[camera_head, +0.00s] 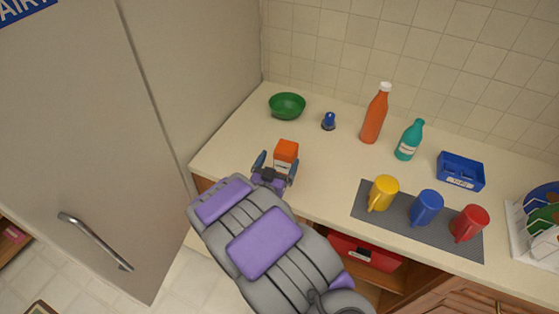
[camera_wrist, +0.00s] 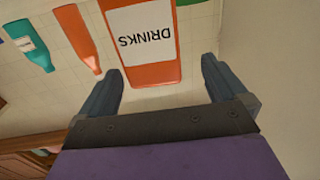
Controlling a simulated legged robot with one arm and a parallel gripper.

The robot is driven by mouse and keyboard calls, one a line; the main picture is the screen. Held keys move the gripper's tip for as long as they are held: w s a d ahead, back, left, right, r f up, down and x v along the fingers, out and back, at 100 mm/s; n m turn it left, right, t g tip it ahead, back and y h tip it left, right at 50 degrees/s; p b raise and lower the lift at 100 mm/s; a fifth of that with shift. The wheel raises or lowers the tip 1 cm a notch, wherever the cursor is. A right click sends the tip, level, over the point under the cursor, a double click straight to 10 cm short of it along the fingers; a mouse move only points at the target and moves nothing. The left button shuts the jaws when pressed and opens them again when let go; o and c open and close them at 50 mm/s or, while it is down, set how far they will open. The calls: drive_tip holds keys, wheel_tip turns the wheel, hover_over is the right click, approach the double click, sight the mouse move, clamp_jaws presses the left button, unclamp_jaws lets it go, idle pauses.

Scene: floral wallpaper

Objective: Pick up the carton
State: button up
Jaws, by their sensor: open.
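The orange carton (camera_head: 286,152) stands on the counter near its left front part in the head view. In the wrist view the carton (camera_wrist: 155,74) shows a white label reading DRINKS, upside down. My gripper (camera_head: 275,163) is open, with its two fingers pointing at the carton. In the wrist view my gripper (camera_wrist: 160,80) has one finger to each side of the carton's near end, with clear gaps. The fingers do not touch it. The carton's lower part is hidden behind my gripper in the head view.
A green bowl (camera_head: 287,105), blue small object (camera_head: 328,121), orange bottle (camera_head: 375,115) and teal bottle (camera_head: 409,140) stand behind and right. Yellow (camera_head: 383,192), blue (camera_head: 426,207) and red (camera_head: 469,222) mugs sit on a grey mat (camera_head: 401,228). A blue box (camera_head: 460,171) stands farther right.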

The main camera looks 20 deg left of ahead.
sight(290, 148)
drive_tip(key=w+d, duration=0.1)
drive_tip(key=w+d+r+b, duration=0.1)
drive_tip(key=w+d+r, duration=0.1)
drive_tip(key=w, duration=0.1)
drive_tip(key=shift+w, duration=0.1)
drive_tip(key=a, duration=0.2)
drive_tip(key=w, duration=0.1)
drive_tip(key=shift+a+f, duration=0.35)
drive_tip(key=shift+a, duration=0.05)
drive_tip(key=shift+s+a, duration=0.1)
drive_tip(key=shift+a, duration=0.1)
drive_tip(key=shift+d+r, duration=0.15)
drive_tip(key=shift+d, duration=0.9)
drive_tip(key=c, duration=0.5)
drive_tip(key=shift+c, duration=0.7)
drive_tip(key=shift+a, duration=0.65)
drive_tip(key=c, duration=0.6)
drive_tip(key=shift+d, duration=0.35)
drive_tip(key=c, duration=0.4)
